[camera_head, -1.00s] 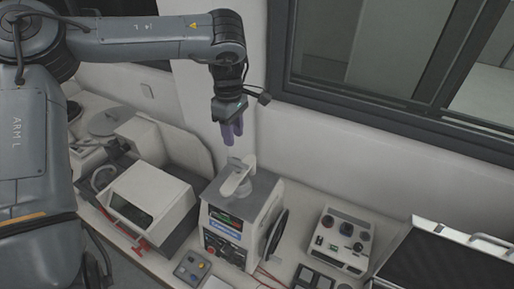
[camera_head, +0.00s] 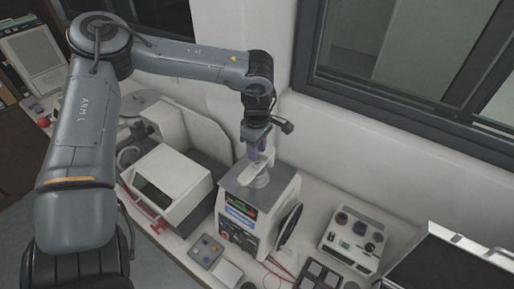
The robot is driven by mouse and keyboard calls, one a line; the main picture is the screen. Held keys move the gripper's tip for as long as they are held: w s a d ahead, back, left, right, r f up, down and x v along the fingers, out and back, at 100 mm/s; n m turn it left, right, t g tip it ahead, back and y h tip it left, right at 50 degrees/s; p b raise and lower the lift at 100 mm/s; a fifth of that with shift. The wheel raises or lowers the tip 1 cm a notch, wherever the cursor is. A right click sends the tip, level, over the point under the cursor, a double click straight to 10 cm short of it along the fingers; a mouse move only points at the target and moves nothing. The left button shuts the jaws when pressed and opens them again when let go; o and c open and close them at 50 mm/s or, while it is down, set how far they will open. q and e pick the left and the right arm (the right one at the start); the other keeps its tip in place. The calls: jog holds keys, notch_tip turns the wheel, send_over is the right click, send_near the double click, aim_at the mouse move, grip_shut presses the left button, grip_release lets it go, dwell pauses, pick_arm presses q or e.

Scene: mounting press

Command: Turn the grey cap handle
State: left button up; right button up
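The light grey cap handle (camera_head: 249,173) stands on the round cap on top of the mounting press (camera_head: 263,204). My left gripper (camera_head: 259,156) points down from above, its purple fingers right at the upper end of the handle. The fingers overlap the handle in the picture, and I cannot tell whether they touch it or have shut on it. My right gripper is not in view.
A white machine with a dark window (camera_head: 168,183) stands left of the press. A black wheel (camera_head: 287,226) is on the press's right side. A control box (camera_head: 352,241) and an open case (camera_head: 452,262) are further right. The wall is close behind.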

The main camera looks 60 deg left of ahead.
pick_arm(q)
jog(key=shift+f, duration=0.1)
jog(key=shift+c, duration=0.4)
grip_shut()
